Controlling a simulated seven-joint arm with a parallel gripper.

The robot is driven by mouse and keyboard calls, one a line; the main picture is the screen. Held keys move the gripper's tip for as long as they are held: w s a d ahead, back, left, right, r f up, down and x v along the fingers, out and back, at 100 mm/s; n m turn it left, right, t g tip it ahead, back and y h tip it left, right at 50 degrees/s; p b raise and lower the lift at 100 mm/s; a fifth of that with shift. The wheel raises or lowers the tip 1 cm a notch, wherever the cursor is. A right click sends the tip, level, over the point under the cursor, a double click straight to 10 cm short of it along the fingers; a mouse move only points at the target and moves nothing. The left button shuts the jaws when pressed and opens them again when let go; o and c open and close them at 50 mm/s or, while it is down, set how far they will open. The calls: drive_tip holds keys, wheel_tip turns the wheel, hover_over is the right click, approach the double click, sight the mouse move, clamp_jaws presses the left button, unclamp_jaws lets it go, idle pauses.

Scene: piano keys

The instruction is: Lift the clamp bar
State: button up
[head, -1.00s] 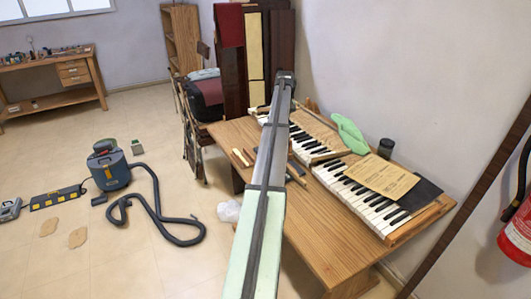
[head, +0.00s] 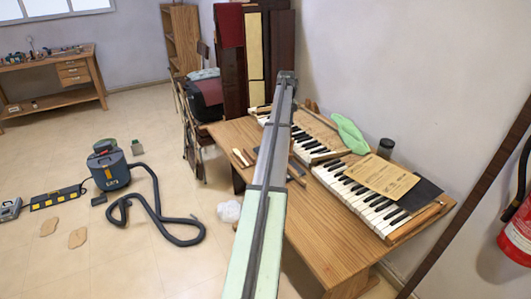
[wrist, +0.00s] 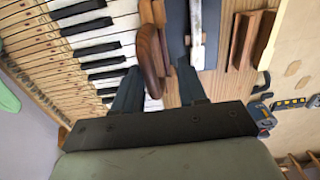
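In the wrist view a rounded brown wooden bar (wrist: 150,60) lies along the front edge of the piano keys (wrist: 95,30). It may be the clamp bar; I cannot tell for certain. My gripper (wrist: 156,78) is open, with one dark blue finger on each side of the bar's near end in the picture. I cannot tell whether the fingers are level with the bar or touching it. In the head view my own arm hides the gripper, and the keyboard (head: 355,190) lies on the wooden table (head: 310,225).
A blue-grey strip with a white piece (wrist: 196,30) and brown wood blocks (wrist: 245,40) lie right of the fingers. A brown paper sheet (head: 382,177), green cloth (head: 350,134) and dark jar (head: 385,148) are on or behind the keyboard. The table's front is mostly clear.

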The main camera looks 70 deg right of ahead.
drive_tip(key=shift+r, duration=0.2)
idle(0.5)
wheel_tip(320, 180, up, 6)
drive_tip(key=shift+f, duration=0.15)
idle(0.6)
idle(0.4)
